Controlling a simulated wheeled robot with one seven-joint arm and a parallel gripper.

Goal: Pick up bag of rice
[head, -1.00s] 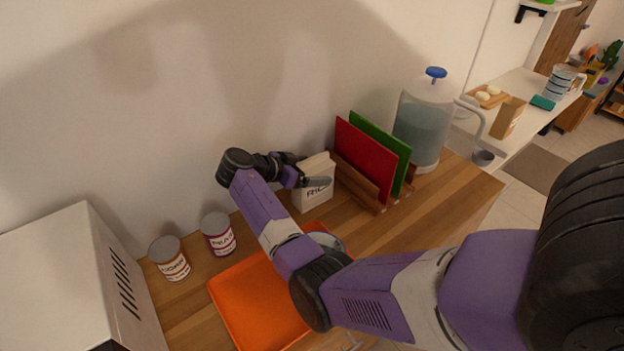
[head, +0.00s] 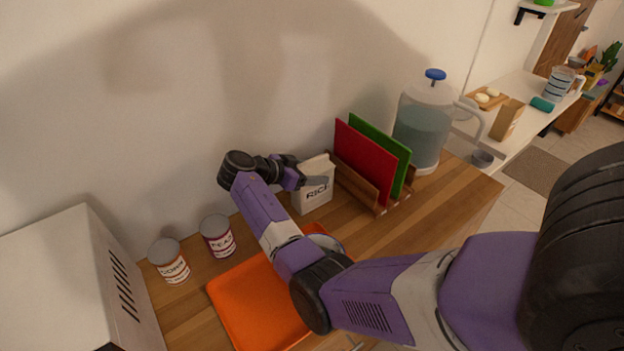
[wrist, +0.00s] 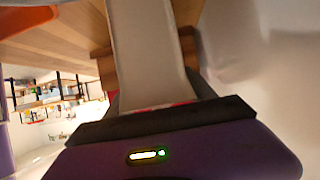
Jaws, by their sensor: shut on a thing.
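The bag of rice (head: 316,195) is a pale upright packet with RICE on its front, on the wooden counter against the wall. My gripper (head: 312,178) is at its upper part, shut on it, with a dark finger across its front. In the wrist view the pale side of the bag (wrist: 148,50) runs up from my gripper's dark jaw edge. The fingertips are largely hidden there. I cannot tell whether the bag's base is clear of the counter.
A rack with red (head: 364,160) and green boards stands just right of the bag, with a water dispenser (head: 424,125) beyond. Two cans (head: 217,236) and an orange tray (head: 255,305) lie to the left and front. A white box (head: 60,280) is at far left.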

